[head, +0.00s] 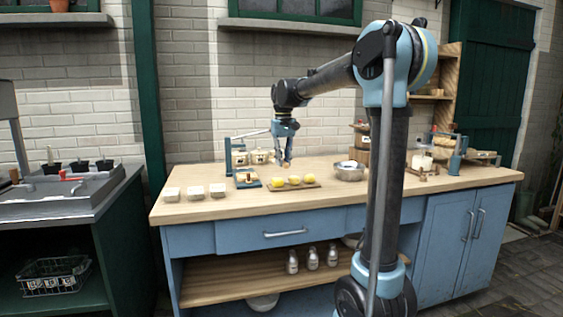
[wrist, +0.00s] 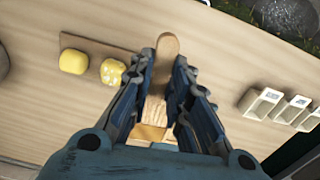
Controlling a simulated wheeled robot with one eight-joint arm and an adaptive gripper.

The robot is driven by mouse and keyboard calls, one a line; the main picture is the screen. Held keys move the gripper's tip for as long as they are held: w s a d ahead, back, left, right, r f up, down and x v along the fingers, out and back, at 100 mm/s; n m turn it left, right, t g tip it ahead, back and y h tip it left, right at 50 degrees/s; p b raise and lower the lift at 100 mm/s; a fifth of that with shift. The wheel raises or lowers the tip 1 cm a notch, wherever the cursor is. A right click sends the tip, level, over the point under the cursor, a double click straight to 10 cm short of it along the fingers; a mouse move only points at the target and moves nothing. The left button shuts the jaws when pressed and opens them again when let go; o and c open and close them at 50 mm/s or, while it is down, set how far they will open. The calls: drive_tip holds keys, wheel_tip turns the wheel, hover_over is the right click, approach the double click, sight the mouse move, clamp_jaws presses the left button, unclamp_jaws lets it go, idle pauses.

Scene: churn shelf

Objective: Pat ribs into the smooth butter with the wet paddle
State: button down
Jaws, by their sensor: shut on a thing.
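My gripper (wrist: 172,65) is shut on a wooden paddle (wrist: 168,44), whose rounded end sticks out past the fingertips. In the head view my gripper (head: 286,160) hangs above the butter, apart from it. A brown board (wrist: 95,43) on the worktop bears three yellow butter pieces. The right piece (head: 309,179) looks smooth and also shows in the wrist view (wrist: 74,61). The middle piece (head: 294,180) has pale marks on top, clearer in the wrist view (wrist: 112,71). The left piece (head: 278,183) looks plain; my gripper hides it in the wrist view.
Several small white dishes (head: 195,192) stand at the worktop's left front. A blue-framed stand (head: 247,179) is left of the board, with lidded crocks (head: 259,157) behind. A metal bowl (head: 349,172) stands to the right. The worktop's front strip is clear.

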drive_tip(key=shift+f, duration=3)
drive_tip(key=shift+s+f, duration=0.1)
drive_tip(key=shift+f, duration=0.7)
idle(0.4)
drive_tip(key=shift+r, duration=3.55)
drive_tip(key=shift+f, duration=0.1)
drive_tip(key=shift+f, duration=2.65)
drive_tip(key=shift+f, duration=0.3)
